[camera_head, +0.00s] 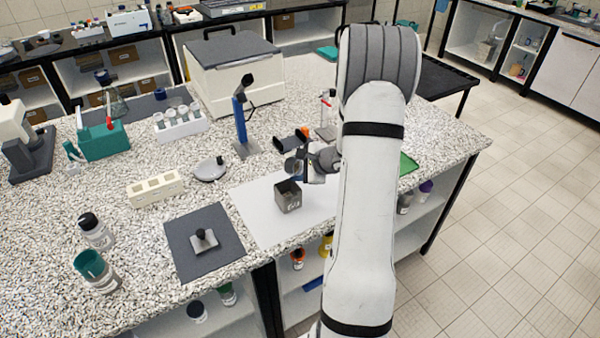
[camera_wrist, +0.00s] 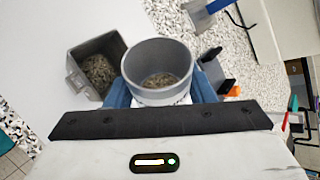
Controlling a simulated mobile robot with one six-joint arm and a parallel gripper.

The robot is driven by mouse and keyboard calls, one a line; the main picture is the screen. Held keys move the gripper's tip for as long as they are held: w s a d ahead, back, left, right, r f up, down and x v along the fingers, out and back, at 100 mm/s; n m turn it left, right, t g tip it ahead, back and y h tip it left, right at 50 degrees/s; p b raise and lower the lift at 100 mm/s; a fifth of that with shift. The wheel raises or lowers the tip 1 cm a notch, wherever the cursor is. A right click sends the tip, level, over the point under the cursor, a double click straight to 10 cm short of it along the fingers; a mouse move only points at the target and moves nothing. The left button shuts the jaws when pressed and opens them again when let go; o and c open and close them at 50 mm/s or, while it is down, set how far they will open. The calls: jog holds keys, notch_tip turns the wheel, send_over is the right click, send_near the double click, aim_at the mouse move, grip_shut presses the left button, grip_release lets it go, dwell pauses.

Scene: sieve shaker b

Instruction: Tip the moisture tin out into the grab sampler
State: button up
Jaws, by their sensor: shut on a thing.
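The moisture tin (camera_wrist: 158,65) is a round grey metal cup with some brown grainy material at its bottom. My gripper (camera_wrist: 163,92) is shut on it, with a blue finger on either side. The grab sampler, seemingly the dark grey square open box (camera_head: 288,197), stands on a white sheet; it also shows in the wrist view (camera_wrist: 84,88), just left of the tin, with grainy material inside. In the head view the tin (camera_head: 293,166) is held above and behind the box, apart from it, and looks about upright. My arm hides part of the gripper there.
The white sheet (camera_head: 262,225) is otherwise mostly clear. A dark mat with a small knobbed piece (camera_head: 204,240) lies left. A blue stand (camera_head: 240,120), a round grey device (camera_head: 209,169) and black-and-orange items (camera_head: 290,141) stand behind. The bench edge is in front.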

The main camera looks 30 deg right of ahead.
aim_at(290, 161)
jog(key=shift+a+f+n+t+h+b, duration=0.2)
jog(key=shift+n+h+b, duration=0.35)
jog(key=shift+b, duration=1.1)
jog(key=shift+d+f+n+t+h+b, duration=0.1)
jog(key=shift+n+t+h+b, duration=0.25)
jog(key=shift+h+b, duration=0.85)
jog(key=shift+r+y+b, duration=0.1)
jog(key=shift+y+b, duration=0.35)
jog(key=shift+b, duration=0.4)
jog(key=n+h+b, duration=0.1)
jog(key=b, duration=0.6)
jog(key=a+r+n+t+h+b, duration=0.1)
jog(key=b, duration=0.7)
jog(key=shift+s+r+h, duration=0.2)
jog(key=shift+h, duration=0.2)
jog(key=n+b, duration=0.1)
jog(key=b, duration=0.2)
jog(key=t+h+b, duration=0.1)
jog(key=b, duration=0.3)
jog(key=shift+s+a+r+n, duration=0.1)
jog(key=shift+a+r+n, duration=0.2)
jog(key=shift+a+n, duration=0.1)
jog(key=shift+r+t+h+b, duration=0.3)
jog(key=shift+h+b, duration=0.2)
jog(key=shift+b, duration=0.45)
jog(key=shift+r, duration=0.15)
